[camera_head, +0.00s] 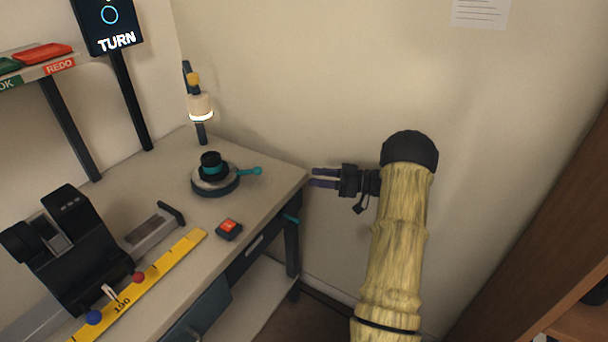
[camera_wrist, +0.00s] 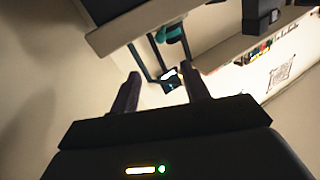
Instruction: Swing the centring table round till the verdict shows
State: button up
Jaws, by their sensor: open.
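The centring table (camera_head: 215,187) is a round dark-and-silver disc near the back right corner of the bench. A black lens piece with a teal ring (camera_head: 210,163) sits on it. Its teal handle (camera_head: 250,171) points right, towards the bench edge. A dark display (camera_head: 108,22) at the upper left shows a ring and the word TURN. My gripper (camera_head: 312,178) is open and empty, just off the bench's right edge, pointing left and apart from the handle. In the wrist view its two fingers (camera_wrist: 160,90) stand apart with nothing between them.
A lit lamp (camera_head: 200,107) stands behind the table. A red button (camera_head: 229,228) lies in front of it. A yellow ruler (camera_head: 150,282) and a black device (camera_head: 75,250) are at the left. The wall is close behind my arm.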

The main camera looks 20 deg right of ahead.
jog(key=shift+s+d, duration=0.2)
jog(key=shift+d, duration=0.1)
